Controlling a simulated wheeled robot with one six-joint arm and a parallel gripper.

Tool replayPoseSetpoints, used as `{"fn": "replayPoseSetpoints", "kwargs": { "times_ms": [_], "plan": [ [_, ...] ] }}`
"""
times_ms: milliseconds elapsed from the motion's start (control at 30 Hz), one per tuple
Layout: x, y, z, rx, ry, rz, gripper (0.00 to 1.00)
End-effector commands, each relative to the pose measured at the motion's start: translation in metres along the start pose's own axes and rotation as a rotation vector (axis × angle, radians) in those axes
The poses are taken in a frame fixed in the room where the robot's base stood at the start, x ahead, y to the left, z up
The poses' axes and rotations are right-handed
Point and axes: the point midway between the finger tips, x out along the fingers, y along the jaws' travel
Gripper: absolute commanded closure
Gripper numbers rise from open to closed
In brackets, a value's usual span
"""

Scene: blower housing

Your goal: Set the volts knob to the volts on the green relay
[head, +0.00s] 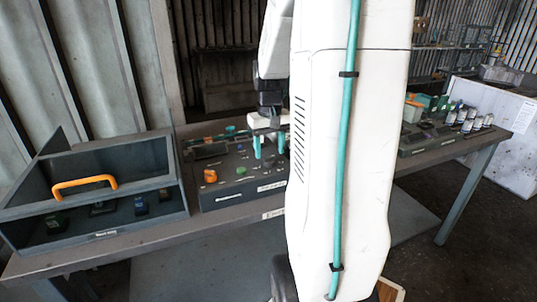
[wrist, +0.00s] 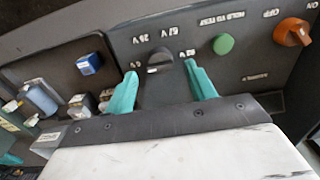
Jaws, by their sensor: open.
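In the head view my gripper (head: 269,148) points down over the panel (head: 225,195), and the knob is hard to make out.
A green button (wrist: 223,44) labelled hold to test and an orange ON/OFF knob (wrist: 292,32) sit right of the volts knob. A blue block (wrist: 89,63) is at left. The bin (head: 150,155) has an orange handle (head: 85,186). My white arm hides the table's middle.

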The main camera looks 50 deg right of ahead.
Motion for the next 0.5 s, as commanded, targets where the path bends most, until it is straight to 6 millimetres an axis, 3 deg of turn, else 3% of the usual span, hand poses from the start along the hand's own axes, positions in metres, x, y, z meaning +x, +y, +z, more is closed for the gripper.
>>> {"fn": "replayPoseSetpoints", "kwargs": {
  "times_ms": [200, 500],
  "plan": [
    [0.022, -0.001, 0.0, -0.001, -0.001, 0.0, 0.45],
    [0.025, -0.001, 0.0, -0.001, 0.0, 0.0, 0.45]
  ]
}}
